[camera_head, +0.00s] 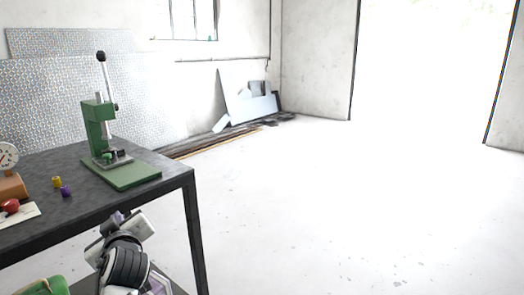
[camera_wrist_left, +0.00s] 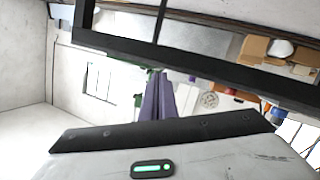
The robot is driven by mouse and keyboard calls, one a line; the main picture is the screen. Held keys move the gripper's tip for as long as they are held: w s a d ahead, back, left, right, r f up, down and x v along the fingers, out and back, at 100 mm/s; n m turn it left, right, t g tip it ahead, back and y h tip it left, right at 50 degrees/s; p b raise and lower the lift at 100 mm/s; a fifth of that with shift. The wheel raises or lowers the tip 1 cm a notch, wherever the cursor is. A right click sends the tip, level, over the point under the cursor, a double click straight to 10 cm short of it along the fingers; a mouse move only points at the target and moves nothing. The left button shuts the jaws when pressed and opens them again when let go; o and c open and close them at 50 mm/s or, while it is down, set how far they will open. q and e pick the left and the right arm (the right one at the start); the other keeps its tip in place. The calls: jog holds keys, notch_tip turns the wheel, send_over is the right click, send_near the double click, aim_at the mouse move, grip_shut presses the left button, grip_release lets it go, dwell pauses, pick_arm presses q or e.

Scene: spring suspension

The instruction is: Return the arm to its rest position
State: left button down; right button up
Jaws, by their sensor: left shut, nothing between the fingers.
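My left arm stands low in front of the table (camera_head: 60,208) in the head view, beside its front edge. Its gripper (camera_head: 118,217) points away from me, and only a little of its purple fingers shows there. In the left wrist view the two purple fingers (camera_wrist_left: 157,98) lie close together, shut, with nothing between them. My right gripper is in neither view.
A green lever press (camera_head: 100,130) stands on the table. A dial gauge (camera_head: 8,157), a yellow piece (camera_head: 57,181) and a purple piece (camera_head: 65,191) are to its left. The floor right of the table is clear.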

pick_arm(q)
jog(key=s+d+f+m+h, duration=0.2)
jog(key=s+d+f+m, duration=0.15)
jog(key=f, duration=0.45)
jog(key=s+d+f+m+g+h, duration=0.1)
jog(key=s+d+f+m+h, duration=0.2)
jog(key=f, duration=0.4)
jog(key=s+d+f+m+h, duration=0.25)
jog(key=s+f, duration=0.25)
jog(key=f, duration=0.3)
jog(key=s+d+f+m+g+h, duration=0.1)
jog(key=s+d+f, duration=0.2)
jog(key=s, duration=0.4)
jog(key=s+d+f+m+g+h, duration=0.1)
jog(key=s+d+f, duration=0.3)
jog(key=s, duration=0.4)
jog(key=s+d+f+m+g+h, duration=0.1)
jog(key=s+d+f+m+h, duration=0.1)
jog(key=s+f, duration=0.3)
jog(key=s+d, duration=0.1)
jog(key=s, duration=0.2)
jog(key=shift+d+m, duration=0.3)
jog(key=shift+d, duration=0.05)
jog(key=shift+f, duration=0.15)
